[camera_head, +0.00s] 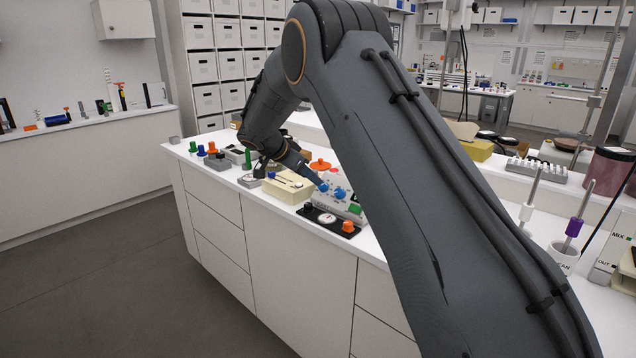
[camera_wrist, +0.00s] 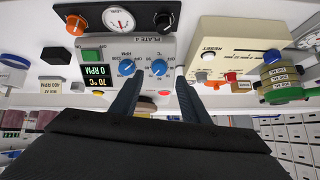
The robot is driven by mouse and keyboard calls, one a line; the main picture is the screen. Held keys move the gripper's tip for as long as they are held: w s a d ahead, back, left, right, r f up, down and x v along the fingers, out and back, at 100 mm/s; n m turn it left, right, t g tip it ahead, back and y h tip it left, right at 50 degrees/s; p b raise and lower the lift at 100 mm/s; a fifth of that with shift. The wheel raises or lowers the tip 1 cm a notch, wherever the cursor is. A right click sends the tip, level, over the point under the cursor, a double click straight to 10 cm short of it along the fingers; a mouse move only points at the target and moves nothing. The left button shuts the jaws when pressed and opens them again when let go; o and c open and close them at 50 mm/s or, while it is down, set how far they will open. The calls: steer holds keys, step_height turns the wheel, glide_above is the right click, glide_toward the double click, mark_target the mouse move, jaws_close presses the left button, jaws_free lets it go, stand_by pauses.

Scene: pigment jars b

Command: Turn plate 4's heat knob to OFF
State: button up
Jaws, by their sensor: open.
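Plate 4 is a grey-white unit (camera_wrist: 147,49), upside down in the wrist view, with two blue knobs side by side on its face. The right knob (camera_wrist: 159,68) appears to be the heat knob; the left knob (camera_wrist: 126,68) is marked RPM. Its display (camera_wrist: 96,76) reads 0 RPM and 70 °C. My gripper (camera_wrist: 160,75) is open, its fingers on either side of the right knob; contact cannot be told. In the head view the unit (camera_head: 352,203) stands on the white bench, and my gripper (camera_head: 314,180) reaches its knobs from the upper left.
A black panel (camera_wrist: 91,14) with a dial, an orange knob and a black knob lies in front of plate 4. A cream box (camera_wrist: 240,45) marked RESET stands close beside it. Small coloured items crowd the bench.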

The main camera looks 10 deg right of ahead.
mark_target(321, 186)
steer(key=p+x, duration=0.2)
steer(key=x, duration=0.4)
steer(key=shift+w+d+f, duration=0.15)
steer(key=shift+d+f, duration=0.05)
steer(key=shift+c, duration=0.5)
jaws_close()
steer(key=c, duration=1)
jaws_free()
